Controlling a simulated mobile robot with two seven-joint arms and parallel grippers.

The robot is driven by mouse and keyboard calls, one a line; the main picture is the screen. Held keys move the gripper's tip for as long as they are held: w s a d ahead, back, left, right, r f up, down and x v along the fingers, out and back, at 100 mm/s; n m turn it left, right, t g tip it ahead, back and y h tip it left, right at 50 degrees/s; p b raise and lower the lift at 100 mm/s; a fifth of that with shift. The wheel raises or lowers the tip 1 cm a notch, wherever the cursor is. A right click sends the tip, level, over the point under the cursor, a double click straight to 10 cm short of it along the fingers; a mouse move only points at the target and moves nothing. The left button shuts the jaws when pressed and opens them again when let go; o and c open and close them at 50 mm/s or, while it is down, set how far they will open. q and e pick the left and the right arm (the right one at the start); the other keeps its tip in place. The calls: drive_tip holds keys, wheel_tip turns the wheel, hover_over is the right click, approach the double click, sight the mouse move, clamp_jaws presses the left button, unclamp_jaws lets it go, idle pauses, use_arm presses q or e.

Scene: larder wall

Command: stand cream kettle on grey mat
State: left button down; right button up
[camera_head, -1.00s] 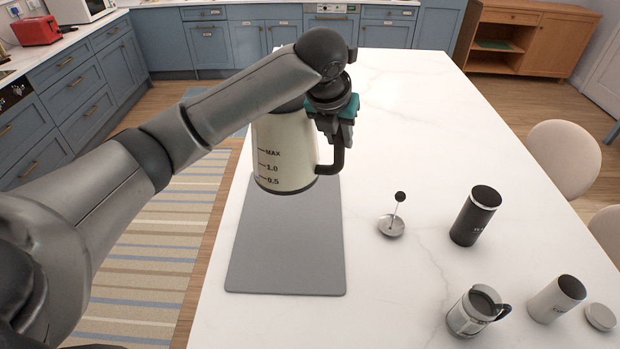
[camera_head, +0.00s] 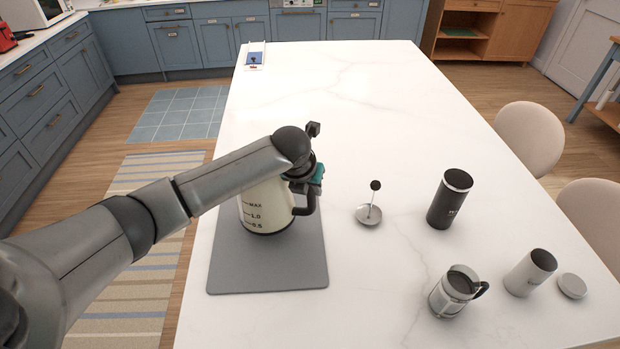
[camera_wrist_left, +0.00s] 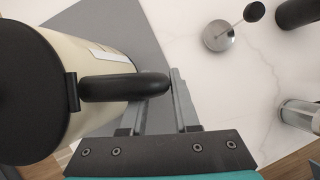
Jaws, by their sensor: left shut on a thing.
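The cream kettle (camera_head: 266,211) with black marks and a black handle is upright over the grey mat (camera_head: 268,272) in the head view. Its base appears at or very near the mat; I cannot tell if it touches. My left gripper (camera_head: 308,190) is shut on the kettle's handle, on the right side. In the left wrist view the cream kettle (camera_wrist_left: 103,35) shows its black lid, and its handle runs between the fingers of my left gripper (camera_wrist_left: 160,100). The forearm hides the kettle's top in the head view. My right gripper is not in view.
To the right on the white worktop stand a plunger with a metal disc (camera_head: 370,213), a black canister (camera_head: 450,199), a glass press (camera_head: 457,292), a white canister (camera_head: 530,273) and a round lid (camera_head: 572,286). A blue and white item (camera_head: 255,57) lies at the far edge. The back middle is clear.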

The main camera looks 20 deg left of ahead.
use_arm(q)
drive_tip(key=shift+w+f, duration=0.15)
drive_tip(key=shift+f, duration=1.05)
drive_tip(key=c, duration=1.1)
unclamp_jaws()
drive_tip(key=shift+s+f, duration=0.2)
drive_tip(key=o, duration=0.4)
drive_tip(key=shift+o, duration=0.2)
drive_tip(key=shift+r, duration=0.1)
drive_tip(key=p+v, duration=0.1)
drive_tip(key=v, duration=1.1)
